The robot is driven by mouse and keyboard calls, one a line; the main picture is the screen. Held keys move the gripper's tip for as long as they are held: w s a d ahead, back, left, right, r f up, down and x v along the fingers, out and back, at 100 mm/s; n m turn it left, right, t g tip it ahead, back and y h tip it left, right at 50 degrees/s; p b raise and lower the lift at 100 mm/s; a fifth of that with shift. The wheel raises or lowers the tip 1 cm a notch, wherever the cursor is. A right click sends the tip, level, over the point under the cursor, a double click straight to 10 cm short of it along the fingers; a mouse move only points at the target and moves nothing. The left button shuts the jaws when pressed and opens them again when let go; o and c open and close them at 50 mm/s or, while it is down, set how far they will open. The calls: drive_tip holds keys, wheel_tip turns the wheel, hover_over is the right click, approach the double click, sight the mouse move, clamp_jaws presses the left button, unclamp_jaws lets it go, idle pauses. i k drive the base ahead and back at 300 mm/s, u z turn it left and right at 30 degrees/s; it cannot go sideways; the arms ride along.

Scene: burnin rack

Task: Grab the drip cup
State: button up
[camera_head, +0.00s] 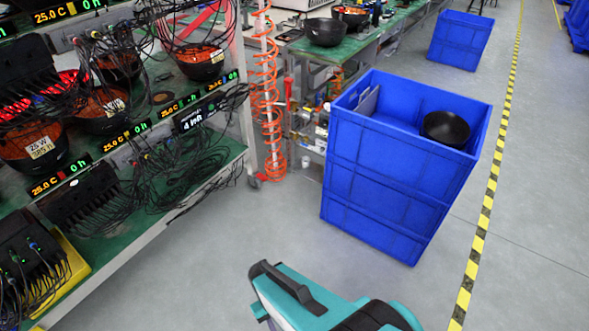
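I cannot tell for certain which thing is the drip cup. A round black bowl (446,129) rests in the top of the large blue crate (378,185), at its right side. Another black bowl (325,32) stands on the green bench at the back. Several black round bowls with orange-brown insides sit on the rack at the left, such as one labelled bowl (35,146) and one on the upper shelf (201,62). I see no fingertips of my gripper.
The wired rack with green shelves (203,162) fills the left. An orange coiled hose (268,100) hangs beside it. A second blue crate (460,40) stands farther back. Grey floor is clear between rack and near crate; a yellow-black floor line (487,205) runs right of it.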

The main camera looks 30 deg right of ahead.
sight(306, 163)
drive_tip(key=u, duration=0.5)
drive_tip(key=i, duration=1.55)
drive_tip(key=z, duration=0.25)
drive_tip(key=k, duration=0.85)
drive_tip(key=z, duration=0.1)
